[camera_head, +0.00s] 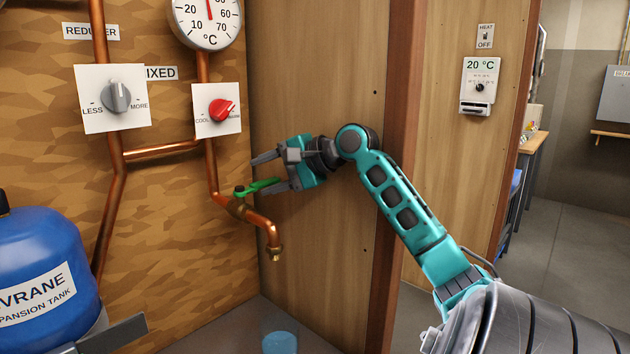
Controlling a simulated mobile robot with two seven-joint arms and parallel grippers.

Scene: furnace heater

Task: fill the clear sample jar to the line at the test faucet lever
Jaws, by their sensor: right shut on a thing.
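The test faucet (258,218) is a copper and brass spout curving down at the end of a copper pipe. Its green lever (260,186) points to the right from the valve body. My right gripper (268,172) is at the lever, its dark fingers around the green handle, shut on it. A pale blue, see-through cylinder, which looks like the sample jar (280,343), is at the bottom edge, below the spout in the picture and partly cut off. No fill line shows on it. I see no clear stream from the spout. My left gripper is not in view.
A blue expansion tank (40,265) stands at lower left. Above the faucet are a red mixing knob (221,111), a grey reducer knob (117,97) and a temperature gauge (207,15). A wooden wall panel (310,70) stands close behind my right arm. A thermostat (479,86) hangs right.

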